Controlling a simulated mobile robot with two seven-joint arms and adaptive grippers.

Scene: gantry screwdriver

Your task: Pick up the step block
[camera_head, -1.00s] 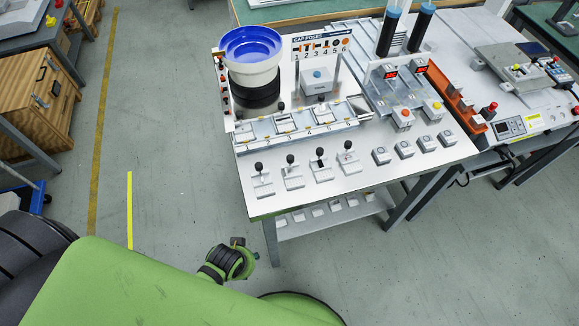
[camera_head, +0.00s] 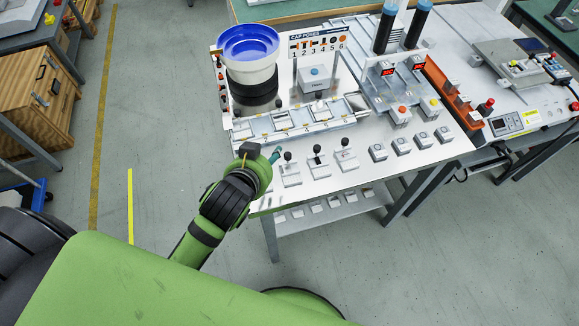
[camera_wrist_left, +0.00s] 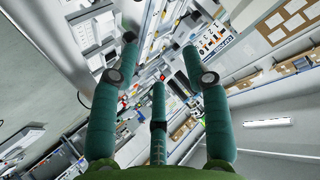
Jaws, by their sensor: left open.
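I cannot tell for sure which piece is the step block. Several small grey blocks with black-knobbed levers stand in a row at the front of the white worktable (camera_head: 357,190); three show clearly, a left one (camera_head: 290,177), a middle one (camera_head: 318,171) and a right one (camera_head: 347,163). My left gripper (camera_head: 275,154) is over the table's front left corner, left of these blocks, and hides the leftmost of the row. In the left wrist view its three teal fingers (camera_wrist_left: 158,85) are spread, with nothing between them. My right gripper is not in view.
A blue-topped bowl feeder (camera_head: 250,45) stands at the back left, behind a metal rail with square nests (camera_head: 316,117). Several grey button boxes (camera_head: 401,146) line the front right. Dark tubes (camera_head: 386,30) rise at the back. Floor left of the table is clear.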

